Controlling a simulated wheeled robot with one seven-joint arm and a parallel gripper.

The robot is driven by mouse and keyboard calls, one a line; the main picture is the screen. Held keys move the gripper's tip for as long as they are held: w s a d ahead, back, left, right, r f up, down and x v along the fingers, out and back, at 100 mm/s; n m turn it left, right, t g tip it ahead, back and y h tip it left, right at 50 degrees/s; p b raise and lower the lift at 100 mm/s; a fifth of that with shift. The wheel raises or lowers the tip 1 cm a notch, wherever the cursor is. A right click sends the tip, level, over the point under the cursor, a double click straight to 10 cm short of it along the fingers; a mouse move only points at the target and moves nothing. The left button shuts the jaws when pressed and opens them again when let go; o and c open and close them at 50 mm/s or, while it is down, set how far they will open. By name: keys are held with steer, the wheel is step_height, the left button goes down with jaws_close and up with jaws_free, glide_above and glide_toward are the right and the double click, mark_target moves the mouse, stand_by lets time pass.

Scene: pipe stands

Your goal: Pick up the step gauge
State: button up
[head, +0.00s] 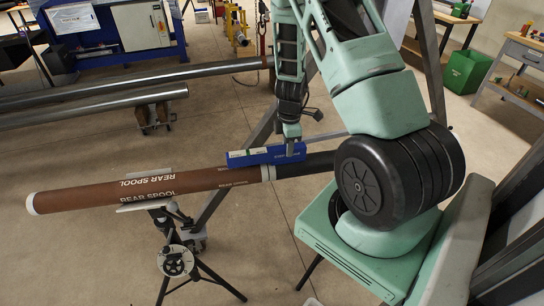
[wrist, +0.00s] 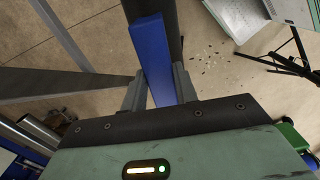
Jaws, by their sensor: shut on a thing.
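The step gauge (head: 262,156) is a long blue bar with a pale label at its left end in the head view. It lies along the brown pipe marked REAR SPOOL (head: 150,187), right at the pipe's upper side near a light band. I cannot tell whether it touches the pipe. My gripper (head: 292,148) comes down from above and is shut on the gauge near its right end. In the wrist view the blue gauge (wrist: 152,50) sits between the two fingers of my gripper (wrist: 158,90) and extends up the picture beside the dark pipe.
A tripod stand (head: 177,260) supports the brown pipe. Grey steel pipes (head: 95,105) lie behind at left, one on a low support. A blue machine (head: 110,30) stands at the back, and a green bin (head: 468,71) at right. Open floor lies at lower left.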

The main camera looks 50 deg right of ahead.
steer(key=shift+r+p, duration=0.45)
steer(key=shift+r, duration=0.4)
steer(key=shift+c, duration=0.2)
steer(key=shift+o, duration=0.4)
steer(key=c, duration=0.4)
steer(key=shift+c, duration=0.2)
steer(key=shift+r+p, duration=1.95)
steer(key=shift+r, duration=1.25)
